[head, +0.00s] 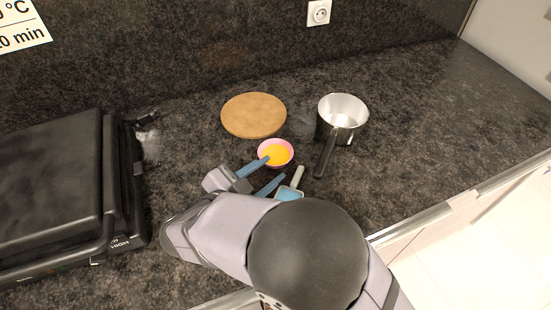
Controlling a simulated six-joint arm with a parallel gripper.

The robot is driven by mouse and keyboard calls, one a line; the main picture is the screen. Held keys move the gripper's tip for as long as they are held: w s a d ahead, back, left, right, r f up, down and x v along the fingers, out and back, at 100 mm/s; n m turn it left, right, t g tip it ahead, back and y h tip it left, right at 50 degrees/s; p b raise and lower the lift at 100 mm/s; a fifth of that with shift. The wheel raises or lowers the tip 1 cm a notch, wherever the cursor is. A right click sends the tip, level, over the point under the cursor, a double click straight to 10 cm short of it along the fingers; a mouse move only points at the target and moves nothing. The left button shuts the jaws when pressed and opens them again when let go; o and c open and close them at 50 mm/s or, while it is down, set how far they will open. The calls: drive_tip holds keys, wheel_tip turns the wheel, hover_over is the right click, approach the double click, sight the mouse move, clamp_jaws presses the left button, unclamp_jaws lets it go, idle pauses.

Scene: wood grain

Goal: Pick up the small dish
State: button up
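The small dish (275,147) is a pink round bowl with something orange in it, upright on the dark counter. My gripper (276,168) is at its near left side. Its two blue fingers are spread apart. The upper finger's tip overlaps the dish's left rim in the picture, and the lower finger's tip lies just below the dish. I cannot tell whether either finger touches it. The arm hides the counter in front.
A round wooden board (254,115) lies behind the dish. A steel saucepan (343,108) stands to the right, its dark handle pointing forward. A blue-and-white utensil (290,192) lies near the gripper. A black grill (60,195) fills the left. The right counter is clear.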

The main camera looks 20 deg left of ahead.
sight(290, 156)
drive_tip(key=shift+p+x, duration=0.6)
drive_tip(key=shift+x, duration=3.1)
drive_tip(key=shift+r, duration=0.1)
clamp_jaws()
